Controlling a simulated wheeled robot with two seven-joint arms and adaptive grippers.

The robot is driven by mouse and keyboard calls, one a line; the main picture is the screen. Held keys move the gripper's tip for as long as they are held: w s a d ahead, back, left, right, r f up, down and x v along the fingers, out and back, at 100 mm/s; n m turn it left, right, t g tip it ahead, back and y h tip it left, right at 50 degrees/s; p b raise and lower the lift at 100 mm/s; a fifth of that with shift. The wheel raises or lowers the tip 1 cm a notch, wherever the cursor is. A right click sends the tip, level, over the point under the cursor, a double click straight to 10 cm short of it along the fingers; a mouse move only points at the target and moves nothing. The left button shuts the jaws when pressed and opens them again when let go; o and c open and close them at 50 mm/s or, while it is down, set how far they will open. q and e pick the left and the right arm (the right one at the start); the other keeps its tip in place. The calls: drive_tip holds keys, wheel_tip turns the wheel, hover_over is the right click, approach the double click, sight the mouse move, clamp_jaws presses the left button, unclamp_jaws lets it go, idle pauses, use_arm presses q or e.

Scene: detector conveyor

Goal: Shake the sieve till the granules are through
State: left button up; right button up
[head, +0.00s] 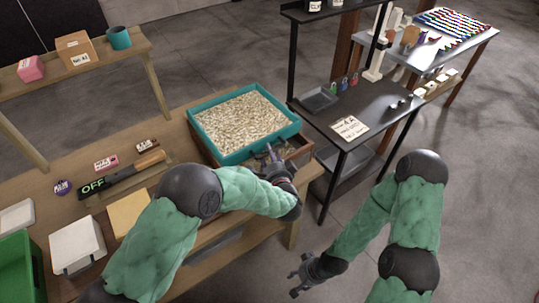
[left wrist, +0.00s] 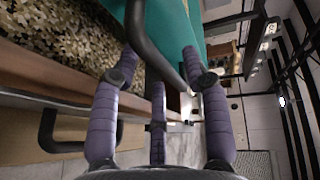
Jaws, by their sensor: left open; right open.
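My left gripper (head: 273,158) is open at the sieve's near right side. Its purple fingers (left wrist: 165,85) reach around or beside the handle without closing on it; contact is unclear. Brownish granules (left wrist: 55,40) show on the left there. My right gripper (head: 304,273) is open, empty and low, away from the bench.
A white box (head: 77,245) and a green bin (head: 18,268) stand at the front left. A black shelf (head: 345,115) stands right of the sieve. Open floor lies around my right gripper.

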use_arm(q)
drive_tip(key=shift+x, duration=0.9)
clamp_jaws()
